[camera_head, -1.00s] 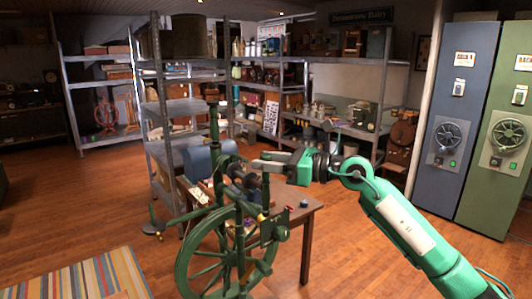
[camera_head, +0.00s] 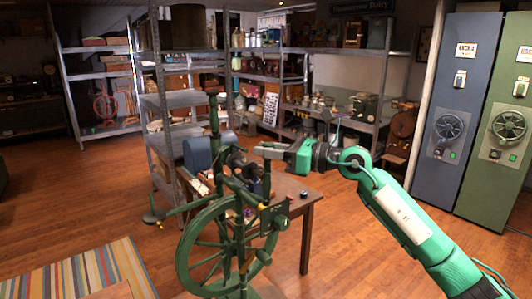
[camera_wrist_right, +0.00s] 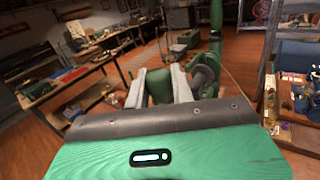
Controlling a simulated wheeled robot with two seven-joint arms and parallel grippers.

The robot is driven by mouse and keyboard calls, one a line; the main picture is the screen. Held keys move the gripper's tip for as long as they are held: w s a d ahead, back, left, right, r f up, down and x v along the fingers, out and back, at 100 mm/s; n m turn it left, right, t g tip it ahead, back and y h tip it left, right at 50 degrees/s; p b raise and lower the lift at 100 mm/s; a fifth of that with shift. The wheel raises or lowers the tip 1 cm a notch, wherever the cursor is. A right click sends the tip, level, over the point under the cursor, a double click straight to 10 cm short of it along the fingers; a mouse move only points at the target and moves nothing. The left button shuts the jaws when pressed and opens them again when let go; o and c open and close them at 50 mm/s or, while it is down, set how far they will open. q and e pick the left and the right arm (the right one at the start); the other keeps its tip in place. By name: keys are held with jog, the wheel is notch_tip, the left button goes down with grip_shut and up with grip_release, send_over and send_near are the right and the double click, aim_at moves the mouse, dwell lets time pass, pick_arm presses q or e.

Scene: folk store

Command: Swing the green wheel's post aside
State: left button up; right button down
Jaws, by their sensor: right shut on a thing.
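The green spinning wheel (camera_head: 189,262) stands in front of a small wooden table, its spoked wheel low and its tall slim post (camera_head: 214,125) upright on the left. A shorter green post (camera_head: 266,185) stands to the right, with dark round parts between the two. My right gripper (camera_head: 258,150) reaches in from the right at the top of the shorter post. In the right wrist view its two fingers (camera_wrist_right: 158,90) are shut on a green upright piece (camera_wrist_right: 158,86), and the tall post (camera_wrist_right: 216,35) stands just beyond. My left gripper is out of view.
The wooden table (camera_head: 300,203) is close behind the wheel and carries small items. Metal shelves (camera_head: 150,110) stand behind it. A blue cabinet (camera_head: 452,110) and a green cabinet (camera_head: 505,120) stand at the right. A striped rug (camera_head: 90,272) lies at front left. Open floor lies between.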

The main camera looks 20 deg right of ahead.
pick_arm(q)
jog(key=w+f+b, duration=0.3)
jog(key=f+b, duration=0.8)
jog(key=b, duration=0.1)
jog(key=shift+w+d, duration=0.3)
pick_arm(e)
jog(key=w+d+f+m+t+h, duration=0.1)
jog(key=w+d+f+m+t, duration=0.1)
jog(key=d+f+m+t, duration=0.3)
jog(key=w+d+f+m+t+h, duration=0.1)
jog(key=w+d+f+m+t, duration=0.2)
jog(key=m, duration=1.1)
jog(key=shift+d+f+t+h, duration=0.4)
jog(key=shift+d+f+t, duration=1.1)
jog(key=shift+d+f, duration=1.2)
jog(key=shift+w+d+r, duration=0.1)
jog(key=shift+d+r, duration=0.3)
jog(key=shift+r, duration=0.05)
jog(key=c, duration=1.2)
grip_release()
jog(key=shift+d, duration=0.1)
jog(key=shift+c, duration=0.2)
jog(key=shift+f, duration=0.1)
